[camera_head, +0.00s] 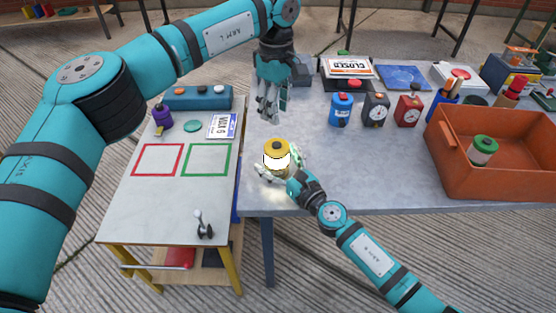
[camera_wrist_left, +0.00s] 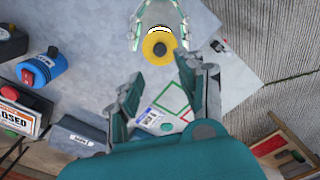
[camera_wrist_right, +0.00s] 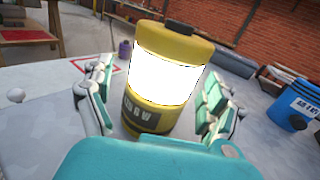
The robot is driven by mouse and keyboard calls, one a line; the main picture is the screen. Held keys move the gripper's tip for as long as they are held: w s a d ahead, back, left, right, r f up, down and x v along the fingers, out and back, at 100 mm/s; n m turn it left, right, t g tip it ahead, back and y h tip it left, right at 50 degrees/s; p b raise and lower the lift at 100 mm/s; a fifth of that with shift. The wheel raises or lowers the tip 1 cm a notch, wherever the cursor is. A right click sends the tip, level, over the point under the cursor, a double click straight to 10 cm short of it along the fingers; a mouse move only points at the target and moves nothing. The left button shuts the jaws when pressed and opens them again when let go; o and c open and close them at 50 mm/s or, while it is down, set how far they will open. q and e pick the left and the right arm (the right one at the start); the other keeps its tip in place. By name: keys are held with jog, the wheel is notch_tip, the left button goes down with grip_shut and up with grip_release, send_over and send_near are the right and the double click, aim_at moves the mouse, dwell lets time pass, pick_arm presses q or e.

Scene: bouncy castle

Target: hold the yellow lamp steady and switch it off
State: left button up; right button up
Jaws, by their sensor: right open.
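The yellow lamp (camera_head: 277,146) stands upright on the grey table near its front left corner, and its white band glows. It also shows large in the right wrist view (camera_wrist_right: 160,98), with a dark button on its top, and from above in the left wrist view (camera_wrist_left: 158,48). My right gripper (camera_head: 281,165) is open low around the lamp, with a finger on each side; in the right wrist view small gaps show beside the lamp. My left gripper (camera_head: 269,112) is open and empty, pointing down above the table, behind and above the lamp.
A blue canister (camera_head: 341,110), a black timer (camera_head: 375,109) and a red timer (camera_head: 408,111) stand behind the lamp to the right. An orange crate (camera_head: 500,180) stands at the right. A lower white table (camera_head: 150,205) adjoins at the left. The table between lamp and crate is clear.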

jog(key=shift+c, duration=0.5)
jog(key=c, duration=1.3)
pick_arm(q)
jog(key=shift+c, duration=0.4)
pick_arm(e)
jog(key=shift+c, duration=0.8)
pick_arm(q)
grip_shut()
